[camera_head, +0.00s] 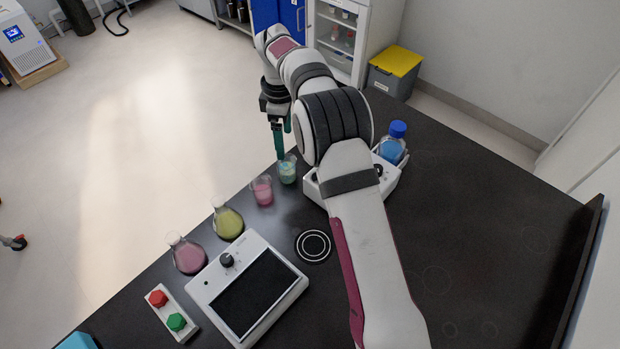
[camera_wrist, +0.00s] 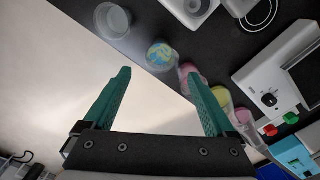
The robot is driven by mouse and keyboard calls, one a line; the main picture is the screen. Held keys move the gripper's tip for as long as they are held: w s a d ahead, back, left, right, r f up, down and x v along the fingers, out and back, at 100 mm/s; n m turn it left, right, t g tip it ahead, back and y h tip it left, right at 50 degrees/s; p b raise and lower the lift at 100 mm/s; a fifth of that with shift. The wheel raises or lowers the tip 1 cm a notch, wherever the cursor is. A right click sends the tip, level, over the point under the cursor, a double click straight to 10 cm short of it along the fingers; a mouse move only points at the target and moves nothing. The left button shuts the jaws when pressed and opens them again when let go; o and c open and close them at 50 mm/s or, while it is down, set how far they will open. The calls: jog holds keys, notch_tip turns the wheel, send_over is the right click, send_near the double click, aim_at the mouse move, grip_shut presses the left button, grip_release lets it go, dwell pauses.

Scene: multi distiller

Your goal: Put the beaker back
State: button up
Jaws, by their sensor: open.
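A small beaker with mixed green-blue and yellow contents (camera_head: 287,173) stands upright at the table's floor-side edge. It also shows in the wrist view (camera_wrist: 160,56), just beyond the gap between my fingertips. A beaker with pink liquid (camera_head: 262,192) stands beside it. In the wrist view a clear, empty-looking beaker (camera_wrist: 112,22) stands on the other side; I cannot make it out in the head view. My gripper (camera_head: 279,153) points down with green fingers. It is open and empty (camera_wrist: 158,74), with its tips close to the green-blue beaker; whether they touch is unclear.
A yellow flask (camera_head: 228,222) and a pink flask (camera_head: 188,257) continue the row along the edge. A white device with a dark screen (camera_head: 250,290), a red-and-green button box (camera_head: 172,313), a black ringed disc (camera_head: 313,245) and a blue-capped bottle (camera_head: 393,146) are nearby. The table's right side is clear.

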jog(key=s+d+r+m+y, duration=0.1)
jog(key=s+d+r+m, duration=0.4)
jog(key=s, duration=0.5)
jog(key=s+d+r+m, duration=0.3)
jog(key=s+r+m, duration=0.3)
jog(key=s+r, duration=0.25)
jog(key=s+f+m, duration=0.2)
jog(key=s+m, duration=0.3)
jog(key=s, duration=0.5)
jog(key=s+d+f+m, duration=0.1)
jog(key=s+m, duration=0.4)
jog(key=s, duration=0.5)
jog(key=shift+s+d+f+y, duration=0.2)
jog(key=shift+f+y, duration=0.2)
jog(key=shift+f, duration=0.3)
